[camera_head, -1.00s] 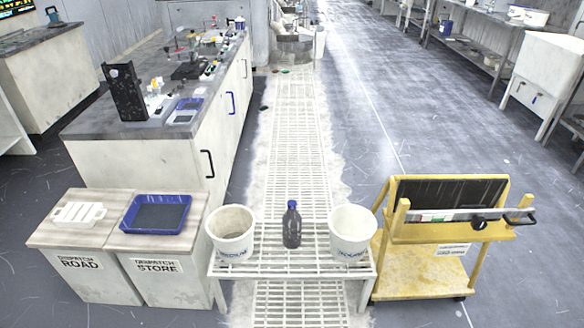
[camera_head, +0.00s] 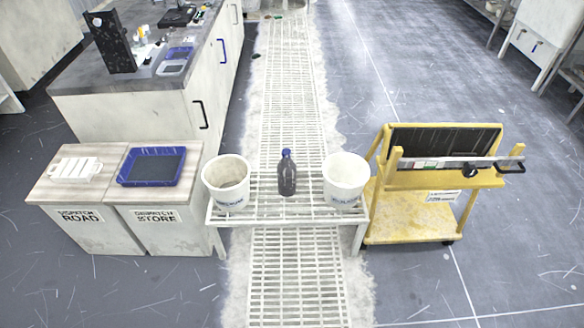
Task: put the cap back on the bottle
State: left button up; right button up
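A dark, greyish bottle (camera_head: 287,178) stands upright on a white slatted bench (camera_head: 264,211) between two white buckets. Something blue, which looks like the cap (camera_head: 286,154), sits at the top of the bottle. From this distance I cannot tell whether it is fully seated. No loose cap shows elsewhere. Neither of my grippers is in view.
White buckets stand left (camera_head: 227,196) and right (camera_head: 345,190) of the bottle. Dispatch cabinets with a blue tray (camera_head: 124,180) and a white rack (camera_head: 76,169) are at left. A yellow cart (camera_head: 408,226) is at right. Floor grating (camera_head: 295,292) in front of the bench is clear.

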aim_at(287, 168)
jog(key=j+z, duration=0.15)
jog(key=z, duration=0.2)
jog(key=i+j+z, duration=0.1)
jog(key=z, duration=0.25)
jog(key=j+z, duration=0.45)
jog(key=j, duration=1)
jog(key=k+j, duration=0.1)
jog(key=j, duration=0.55)
